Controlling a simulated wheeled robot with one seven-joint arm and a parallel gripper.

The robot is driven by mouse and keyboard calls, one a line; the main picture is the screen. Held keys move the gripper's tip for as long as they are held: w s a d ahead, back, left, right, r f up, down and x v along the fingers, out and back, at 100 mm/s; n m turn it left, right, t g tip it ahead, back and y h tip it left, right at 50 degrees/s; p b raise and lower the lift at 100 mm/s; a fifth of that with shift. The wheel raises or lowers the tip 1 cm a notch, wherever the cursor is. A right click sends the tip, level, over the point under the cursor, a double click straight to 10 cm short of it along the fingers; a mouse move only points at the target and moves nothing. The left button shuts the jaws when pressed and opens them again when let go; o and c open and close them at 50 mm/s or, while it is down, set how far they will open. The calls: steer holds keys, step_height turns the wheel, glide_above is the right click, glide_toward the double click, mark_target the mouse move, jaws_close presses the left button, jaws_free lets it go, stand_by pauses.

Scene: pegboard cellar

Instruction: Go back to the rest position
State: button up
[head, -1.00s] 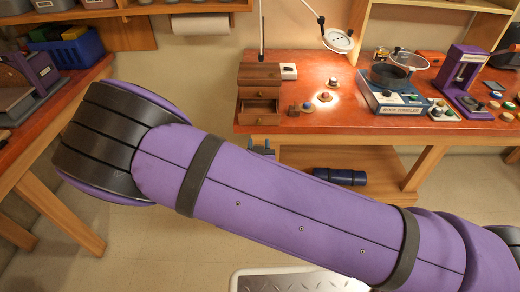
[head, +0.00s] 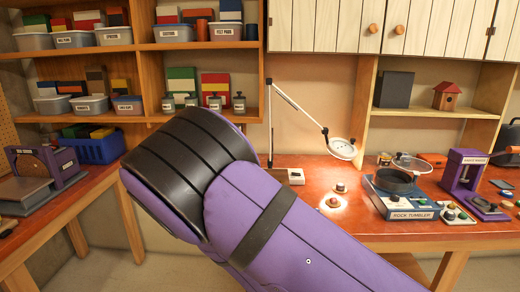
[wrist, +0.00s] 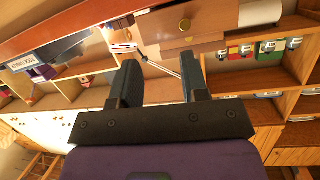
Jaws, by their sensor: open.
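My gripper (wrist: 163,82) shows in the wrist view with its two dark fingers apart and nothing between them. In the head view my gripper is hidden; only my purple and black arm crosses the picture from the centre to the lower right. In the wrist view the room appears turned over, with the small wooden drawer chest (wrist: 195,22) and the red bench edge beyond the fingers. The gripper touches nothing that I can see.
The red-topped bench (head: 355,228) holds a rock tumbler (head: 400,195), a purple press (head: 464,172) and a lamp (head: 342,148). A side bench at left carries a blue crate (head: 95,147). Shelves with labelled bins (head: 178,33) hang above my arm.

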steer(key=s+d+r+g+y, duration=0.2)
steer(key=s+d+r+g, duration=0.35)
steer(key=r, duration=0.75)
steer(key=s+d+r+g+y, duration=0.25)
steer(key=d+r, duration=0.55)
steer(key=r, duration=0.4)
steer(key=s+d+r+n, duration=0.1)
steer(key=s+d+r, duration=0.2)
steer(key=s, duration=0.4)
steer(key=s+d+r+n+g+h, duration=0.1)
steer(key=s+d+r, duration=0.3)
steer(key=s, duration=0.3)
steer(key=s+d+r+h, duration=0.1)
steer(key=s+d+r, duration=0.2)
steer(key=s+d, duration=0.2)
steer(key=s, duration=0.3)
steer(key=shift+d+r+n+g, duration=0.2)
steer(key=shift+r+n+g, duration=0.1)
steer(key=shift+r+n, duration=0.1)
